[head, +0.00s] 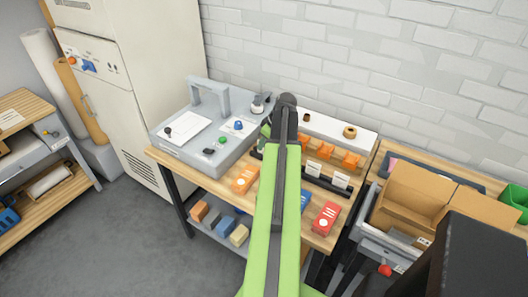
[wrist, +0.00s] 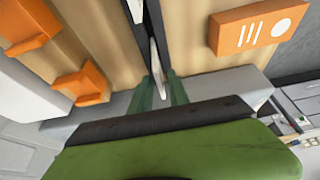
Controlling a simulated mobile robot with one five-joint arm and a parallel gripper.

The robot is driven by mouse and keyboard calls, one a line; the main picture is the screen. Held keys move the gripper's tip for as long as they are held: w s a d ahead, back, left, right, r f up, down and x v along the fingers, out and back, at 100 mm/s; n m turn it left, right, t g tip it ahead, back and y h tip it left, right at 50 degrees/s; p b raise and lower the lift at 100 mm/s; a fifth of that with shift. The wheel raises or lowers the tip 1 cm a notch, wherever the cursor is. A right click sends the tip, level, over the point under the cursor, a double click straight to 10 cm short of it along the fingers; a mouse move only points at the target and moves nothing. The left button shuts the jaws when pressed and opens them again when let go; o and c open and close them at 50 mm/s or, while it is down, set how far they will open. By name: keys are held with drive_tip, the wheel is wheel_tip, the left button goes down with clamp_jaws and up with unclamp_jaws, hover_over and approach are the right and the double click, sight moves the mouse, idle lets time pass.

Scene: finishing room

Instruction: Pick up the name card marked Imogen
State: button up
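Two small white cards stand upright in a dark slotted rail (head: 325,186) on the workbench, the left card (head: 313,170) and the right card (head: 341,180). Their lettering is too small to read, so I cannot tell which is marked Imogen. In the wrist view the rail (wrist: 149,30) runs up from the gripper, with a white card (wrist: 159,62) seen nearly edge-on. My gripper (wrist: 163,92) has its two green fingers apart, with the near end of that card at the gap between them. In the head view my arm hides the gripper and the rail's left part.
Orange holders (head: 326,150) stand behind the rail by a white ledge. An orange box (head: 244,179) and a red box (head: 326,218) lie in front. A grey control console (head: 207,135) stands left. An open cardboard box (head: 420,197) is right.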

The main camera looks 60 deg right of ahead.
clamp_jaws()
drive_tip(key=shift+r, duration=0.1)
